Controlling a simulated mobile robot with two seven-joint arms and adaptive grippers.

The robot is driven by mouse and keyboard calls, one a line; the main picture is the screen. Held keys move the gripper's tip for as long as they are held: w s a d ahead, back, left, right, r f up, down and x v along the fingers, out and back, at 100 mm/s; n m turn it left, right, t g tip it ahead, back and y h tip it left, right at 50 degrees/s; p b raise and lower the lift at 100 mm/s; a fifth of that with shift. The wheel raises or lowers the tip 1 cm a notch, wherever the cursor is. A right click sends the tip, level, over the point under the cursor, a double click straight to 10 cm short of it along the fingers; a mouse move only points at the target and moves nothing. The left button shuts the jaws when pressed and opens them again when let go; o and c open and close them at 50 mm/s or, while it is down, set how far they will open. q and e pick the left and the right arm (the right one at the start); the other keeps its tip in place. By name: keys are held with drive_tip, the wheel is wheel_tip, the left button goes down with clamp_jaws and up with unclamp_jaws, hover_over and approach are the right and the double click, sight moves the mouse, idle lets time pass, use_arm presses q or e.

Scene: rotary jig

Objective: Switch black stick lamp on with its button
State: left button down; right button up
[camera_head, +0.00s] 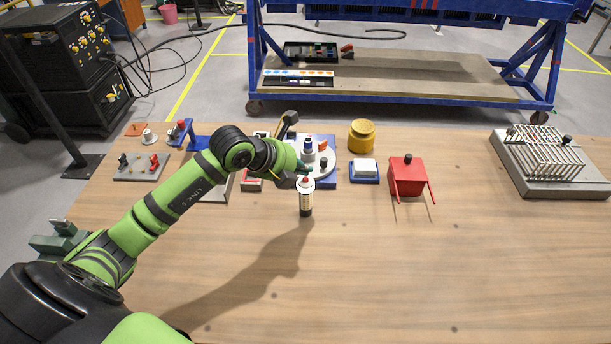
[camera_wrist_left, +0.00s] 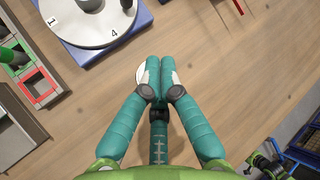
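The black stick lamp (camera_head: 306,207) stands upright on the wooden table, with a pale band, a white top and a small red spot on that top. My left gripper (camera_head: 303,172) is at the lamp's top in the head view; I cannot tell whether it touches. In the left wrist view the two teal fingers (camera_wrist_left: 160,66) are shut against each other with nothing between them. The lamp's white top (camera_wrist_left: 141,75) shows just left of the fingertips there, partly hidden behind them.
A white numbered dial on a blue base (camera_head: 329,168) stands just behind the lamp. A blue-and-white block (camera_head: 364,170), a yellow round part (camera_head: 361,136) and a red box (camera_head: 407,176) stand to the right. A grey wire rack (camera_head: 547,160) is far right. The front table is clear.

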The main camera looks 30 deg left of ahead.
use_arm(q)
wheel_tip(320, 180, up, 6)
drive_tip(key=p, duration=0.4)
idle(0.3)
idle(1.0)
